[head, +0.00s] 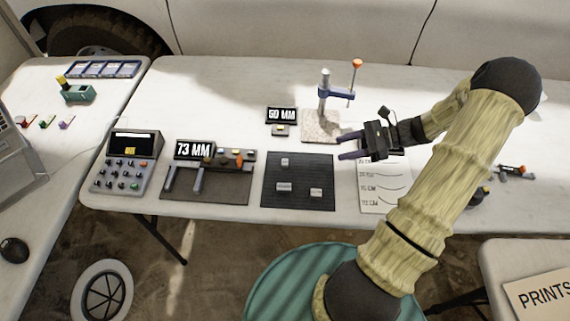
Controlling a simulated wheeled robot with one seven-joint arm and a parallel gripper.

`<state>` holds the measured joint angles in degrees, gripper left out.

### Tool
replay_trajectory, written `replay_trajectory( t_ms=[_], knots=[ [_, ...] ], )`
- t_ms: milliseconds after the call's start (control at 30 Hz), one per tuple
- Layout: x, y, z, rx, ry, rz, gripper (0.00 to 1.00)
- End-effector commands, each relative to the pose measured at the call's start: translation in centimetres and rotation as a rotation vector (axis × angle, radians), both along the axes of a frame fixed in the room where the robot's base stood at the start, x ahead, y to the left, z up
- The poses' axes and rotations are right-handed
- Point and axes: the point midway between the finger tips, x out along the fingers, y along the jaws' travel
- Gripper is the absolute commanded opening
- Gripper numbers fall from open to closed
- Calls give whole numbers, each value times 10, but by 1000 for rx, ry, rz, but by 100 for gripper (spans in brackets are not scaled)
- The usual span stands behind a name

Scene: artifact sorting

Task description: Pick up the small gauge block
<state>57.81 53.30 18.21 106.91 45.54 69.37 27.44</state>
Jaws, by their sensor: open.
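Three metallic gauge blocks lie apart on a dark square mat (297,208) in the middle of the table. The smallest-looking block (285,161) is near the mat's back edge. A longer block (284,187) lies in front of it, and a mid-sized block (316,192) is at the front right. My gripper (341,146) is open and empty, its two dark fingers pointing left. In the picture it is right of the smallest block and just beyond the mat's back right corner. Its height above the table is hard to tell.
A "73 MM" display and caliper-like fixture (205,188) sit left. A paper chart (378,190) lies right, partly under my arm.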

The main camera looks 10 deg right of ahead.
Motion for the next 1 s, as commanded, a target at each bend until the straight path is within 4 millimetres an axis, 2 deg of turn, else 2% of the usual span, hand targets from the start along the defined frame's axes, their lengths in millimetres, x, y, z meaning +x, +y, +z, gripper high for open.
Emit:
replay_trajectory(
  t_ms=[167, 733, 867, 1000],
  knots=[
    [2, 11, -5, 0, 0, 3, 47],
    [25, 98, -43, -1, 1, 5, 47],
    [28, 108, -47, -3, 1, 3, 47],
    [29, 110, -48, -3, 1, 2, 47]
  ],
)
